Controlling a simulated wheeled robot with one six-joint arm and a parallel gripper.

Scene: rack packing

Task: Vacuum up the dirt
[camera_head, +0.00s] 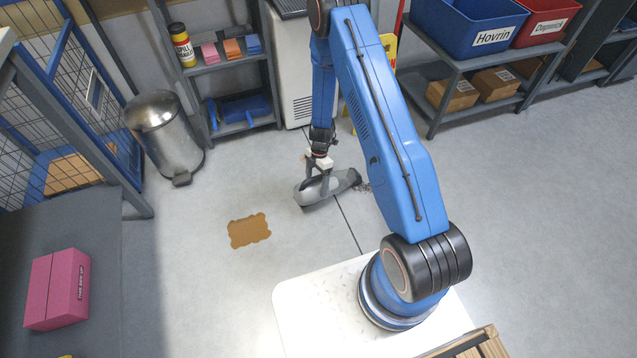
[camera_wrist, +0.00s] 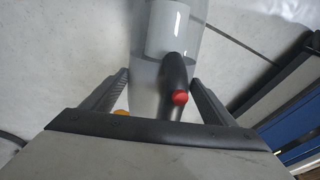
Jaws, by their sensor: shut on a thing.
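A grey handheld vacuum (camera_head: 340,181) is in my gripper (camera_head: 318,180), low over the floor in the head view. My gripper is shut on its dark handle. In the wrist view the handle, with a red button (camera_wrist: 180,98), lies between the two fingers of my gripper (camera_wrist: 160,88), and the clear and white vacuum body (camera_wrist: 168,28) extends away. A flat brown stain (camera_head: 249,230) lies on the floor to the left. Whether the vacuum touches the floor is unclear.
A metal trash bin (camera_head: 165,130) stands at the left by a grey shelf (camera_head: 222,66). A white appliance (camera_head: 297,70) is behind my gripper. A rack (camera_head: 455,67) with bins and cartons is at the back right. A pink box (camera_head: 57,289) rests on a dark surface at the left. Floor at the right is clear.

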